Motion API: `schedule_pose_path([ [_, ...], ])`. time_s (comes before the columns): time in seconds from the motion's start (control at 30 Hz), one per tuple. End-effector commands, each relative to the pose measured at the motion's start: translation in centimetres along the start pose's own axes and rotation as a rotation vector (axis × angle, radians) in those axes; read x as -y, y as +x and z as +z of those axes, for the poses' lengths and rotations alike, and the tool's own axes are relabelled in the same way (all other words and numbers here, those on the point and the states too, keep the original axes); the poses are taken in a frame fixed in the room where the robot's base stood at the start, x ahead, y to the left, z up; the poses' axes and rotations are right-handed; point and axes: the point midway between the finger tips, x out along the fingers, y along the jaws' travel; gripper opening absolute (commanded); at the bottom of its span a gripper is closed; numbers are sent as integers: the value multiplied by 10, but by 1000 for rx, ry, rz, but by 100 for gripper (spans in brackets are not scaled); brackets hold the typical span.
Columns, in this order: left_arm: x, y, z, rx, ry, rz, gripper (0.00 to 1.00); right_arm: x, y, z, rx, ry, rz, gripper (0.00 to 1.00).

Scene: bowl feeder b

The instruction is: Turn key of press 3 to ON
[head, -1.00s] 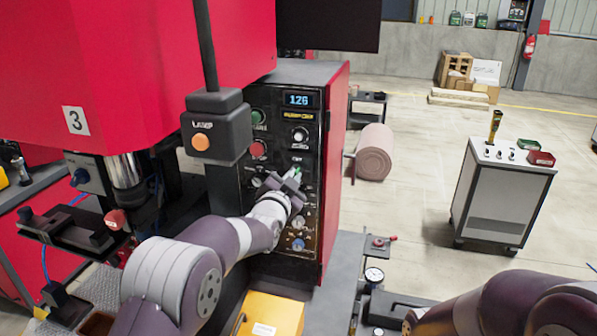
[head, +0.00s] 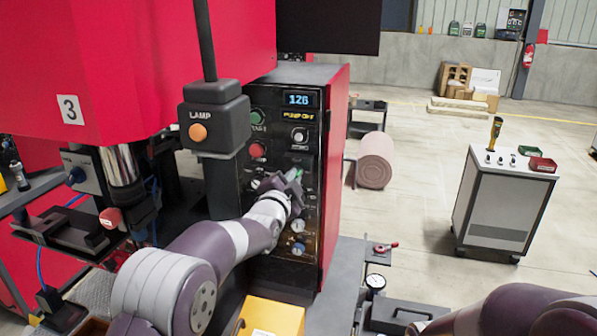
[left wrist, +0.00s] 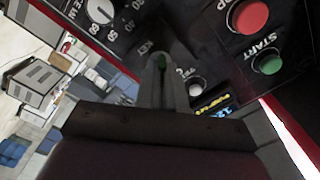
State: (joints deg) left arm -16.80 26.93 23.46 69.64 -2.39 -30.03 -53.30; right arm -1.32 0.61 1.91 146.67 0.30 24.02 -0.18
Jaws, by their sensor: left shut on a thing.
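Press 3 is the red machine with the number plate "3" (head: 70,109). Its black control panel (head: 312,150) faces my left arm. My left gripper (head: 291,182) is at the middle of this panel, shut on the key, of which a small green part shows at the fingertips. My right gripper is outside the view.
Near my left gripper are a green button (head: 257,117), a red button (head: 257,150) and a lit display (head: 299,99). A hanging lamp box (head: 214,125) is left of the panel. A yellow box (head: 270,317) stands below. A grey cart (head: 500,205) stands at right on open floor.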

Motion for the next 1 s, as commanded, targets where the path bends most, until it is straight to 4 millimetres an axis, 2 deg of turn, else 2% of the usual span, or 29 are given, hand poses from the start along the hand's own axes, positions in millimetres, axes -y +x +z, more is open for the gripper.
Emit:
schedule_pose_path([
  [0.03, -2, 0, 2, -1, 27, -1, 0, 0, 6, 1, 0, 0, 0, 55],
  [0.53, -1, 0, 1, -1, 317, -1, 0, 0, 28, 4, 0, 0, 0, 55],
  [1.0, -1, 0, 1, -1, 370, -1, 0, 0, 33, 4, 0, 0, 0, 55],
])
